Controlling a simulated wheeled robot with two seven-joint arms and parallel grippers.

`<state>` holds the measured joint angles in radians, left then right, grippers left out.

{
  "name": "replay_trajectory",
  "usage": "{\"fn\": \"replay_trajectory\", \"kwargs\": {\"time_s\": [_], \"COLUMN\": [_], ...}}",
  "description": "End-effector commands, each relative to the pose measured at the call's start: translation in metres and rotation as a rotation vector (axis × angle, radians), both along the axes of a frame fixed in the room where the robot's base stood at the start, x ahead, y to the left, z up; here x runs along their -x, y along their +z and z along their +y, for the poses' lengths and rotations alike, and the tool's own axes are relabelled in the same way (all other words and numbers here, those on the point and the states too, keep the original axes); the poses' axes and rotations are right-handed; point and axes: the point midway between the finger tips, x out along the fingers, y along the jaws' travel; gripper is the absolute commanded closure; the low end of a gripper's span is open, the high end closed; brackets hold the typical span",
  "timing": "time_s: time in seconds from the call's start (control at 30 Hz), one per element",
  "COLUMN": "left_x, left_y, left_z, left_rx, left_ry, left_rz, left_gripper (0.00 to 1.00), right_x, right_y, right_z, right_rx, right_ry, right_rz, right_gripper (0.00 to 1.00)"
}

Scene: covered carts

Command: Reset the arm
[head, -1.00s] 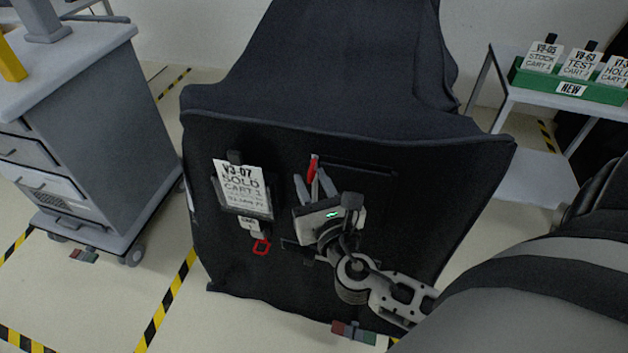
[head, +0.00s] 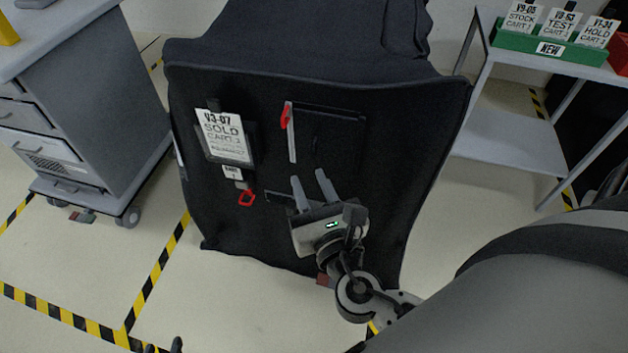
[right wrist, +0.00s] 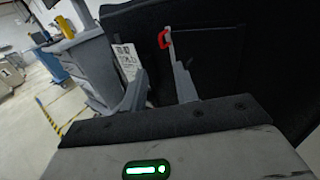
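My right gripper (head: 309,176) is in front of the lower part of the black-covered cart (head: 270,230). Its two grey fingers point up and stand apart with nothing between them. In the right wrist view its fingers (right wrist: 160,76) are also apart. A red tab (head: 286,117) on a pale strip is on the cover above the gripper, and it also shows in the right wrist view (right wrist: 163,39). Two dark tips, apparently my left gripper (head: 164,347), poke in at the bottom edge, apart from each other; the rest is out of frame.
A grey drawer cart (head: 98,110) stands left. A table (head: 500,140) with a green card box (head: 545,43) stands right. The floor at lower left is open.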

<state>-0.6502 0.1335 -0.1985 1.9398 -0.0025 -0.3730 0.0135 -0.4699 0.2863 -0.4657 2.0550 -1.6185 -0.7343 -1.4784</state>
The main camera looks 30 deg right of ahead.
Motion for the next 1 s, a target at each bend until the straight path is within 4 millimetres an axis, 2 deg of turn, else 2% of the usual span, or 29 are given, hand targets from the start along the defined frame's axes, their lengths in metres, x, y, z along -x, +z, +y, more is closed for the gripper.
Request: {"fn": "replay_trajectory", "kwargs": {"time_s": [0.4, 0.47, 0.53, 0.57, 0.67, 0.8, 0.9, 1.0], "left_x": [0.0, 0.0, 0.0, 0.0, 0.0, 0.0, 0.0, 0.0], "left_y": [0.0, 0.0, 0.0, 0.0, 0.0, 0.0, 0.0, 0.0], "left_z": [0.0, 0.0, 0.0, 0.0, 0.0, 0.0, 0.0, 0.0], "left_rx": [0.0, 0.0, 0.0, -0.001, -0.001, -0.001, -0.001, -0.001], "left_ry": [0.0, 0.0, 0.0, 0.001, 0.001, 0.001, 0.001, 0.001], "left_rz": [0.0, 0.0, 0.0, 0.0, 0.0, 0.0, 0.0, 0.0], "left_gripper": [0.64, 0.64, 0.64, 0.64, 0.64, 0.64, 0.64, 0.64], "right_x": [0.0, 0.001, 0.002, 0.004, 0.012, 0.034, 0.05, 0.062], "right_y": [-0.001, -0.007, -0.021, -0.03, -0.067, -0.119, -0.143, -0.156], "right_z": [0.0, -0.001, -0.003, -0.004, -0.004, 0.005, 0.015, 0.023], "right_rx": [-0.01, -0.058, -0.193, -0.28, -0.687, -1.407, -1.901, -2.316], "right_ry": [-0.001, -0.003, -0.01, -0.017, -0.074, -0.264, -0.455, -0.652], "right_rz": [0.003, 0.018, 0.055, 0.077, 0.162, 0.248, 0.251, 0.207], "right_gripper": [0.7, 0.7, 0.7, 0.7, 0.7, 0.7, 0.7, 0.7]}}
